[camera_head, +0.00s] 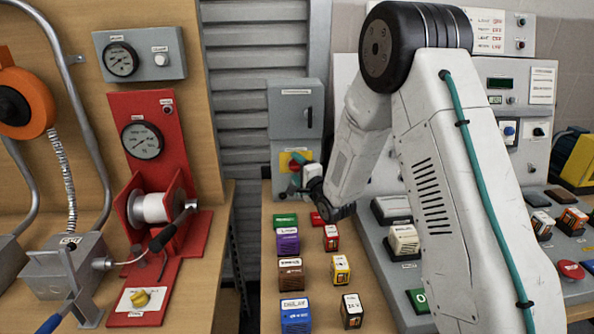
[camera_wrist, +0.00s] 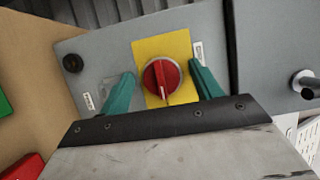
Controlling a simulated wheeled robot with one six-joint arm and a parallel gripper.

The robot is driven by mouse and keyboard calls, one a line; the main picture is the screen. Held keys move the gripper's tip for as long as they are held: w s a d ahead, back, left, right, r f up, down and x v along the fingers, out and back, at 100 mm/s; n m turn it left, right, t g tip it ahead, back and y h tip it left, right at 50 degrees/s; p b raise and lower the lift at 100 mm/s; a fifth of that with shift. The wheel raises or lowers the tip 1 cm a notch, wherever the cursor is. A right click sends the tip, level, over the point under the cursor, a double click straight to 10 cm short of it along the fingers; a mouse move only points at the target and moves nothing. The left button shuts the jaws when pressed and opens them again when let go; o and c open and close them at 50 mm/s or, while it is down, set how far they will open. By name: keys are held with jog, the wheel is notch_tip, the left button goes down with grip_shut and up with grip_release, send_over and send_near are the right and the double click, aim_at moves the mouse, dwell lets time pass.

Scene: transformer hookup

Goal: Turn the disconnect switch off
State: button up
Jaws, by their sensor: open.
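The disconnect switch is a round red knob (camera_wrist: 161,78) on a yellow plate (camera_wrist: 176,46), on the face of a grey box (camera_wrist: 98,52). The knob's raised grip runs roughly up and down in the wrist view, with a white mark at its lower end. Small labels beside the plate are unreadable. My gripper (camera_wrist: 163,71) is open. Its two teal fingers lie on either side of the knob, with visible gaps between them and it. In the head view, my gripper (camera_head: 296,178) is in front of the yellow plate (camera_head: 284,162) and partly hides the switch.
A grey cabinet (camera_head: 295,112) stands above the switch. Several small labelled blocks, including a purple one (camera_head: 288,241), stand on the wooden bench in front. A sloped control panel (camera_head: 381,250) is to the right. A red winch stand (camera_head: 149,105) is at the left.

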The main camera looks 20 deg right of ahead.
jog(key=c, duration=1)
jog(key=shift+o, duration=0.2)
jog(key=n, duration=0.2)
jog(key=n+g, duration=0.1)
jog(key=n, duration=0.1)
jog(key=shift+g+h, duration=0.3)
jog(key=n+g+h, duration=0.1)
jog(key=n, duration=0.2)
jog(key=shift+r+n+h, duration=0.1)
jog(key=shift+n+h, duration=0.2)
jog(key=n+g+h, duration=0.1)
jog(key=n+h, duration=0.1)
jog(key=n, duration=0.1)
jog(key=shift+a, duration=0.1)
jog(key=shift+n+g+h, duration=0.3)
jog(key=shift+n+h, duration=0.6)
jog(key=shift+n, duration=0.5)
